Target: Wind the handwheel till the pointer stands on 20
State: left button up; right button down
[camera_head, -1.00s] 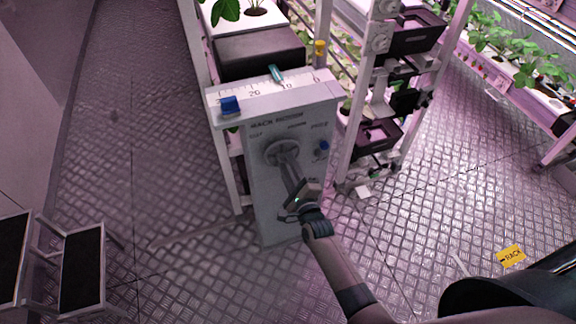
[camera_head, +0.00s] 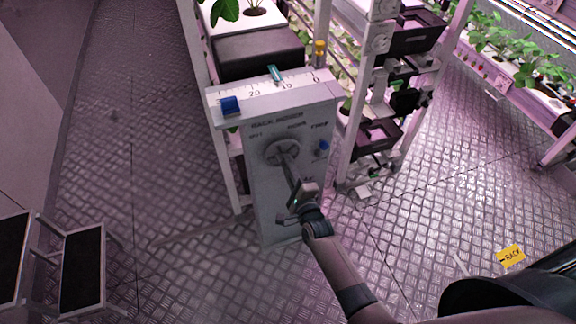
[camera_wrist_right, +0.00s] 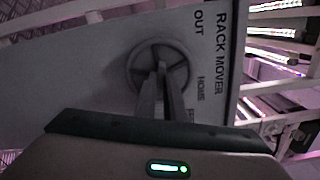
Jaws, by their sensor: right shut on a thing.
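The grey handwheel (camera_head: 275,146) is on the front of the rack mover cabinet (camera_head: 262,205); it also shows in the wrist view (camera_wrist_right: 134,68). My right gripper (camera_head: 287,158) is shut on the handwheel, with its fingers at the middle of the wheel; its fingers show in the wrist view (camera_wrist_right: 161,82) and hide part of the hub. The teal pointer (camera_head: 275,74) stands over the white scale (camera_head: 268,87) on top, between 20 and 10 and nearer 10. My left gripper is not in view.
A blue block (camera_head: 230,104) sits at the scale's left end, and a blue knob (camera_head: 323,146) is right of the wheel. Plant racks (camera_head: 345,150) stand behind and to the right. Black-topped steps (camera_head: 82,265) stand at left. The floor between is clear.

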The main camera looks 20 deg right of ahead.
jog(key=shift+f+n+b, duration=0.15)
jog(key=shift+n+b, duration=0.15)
jog(key=shift+n, duration=15.4)
jog(key=c, duration=1.8)
grip_release()
jog(key=shift+c, duration=0.2)
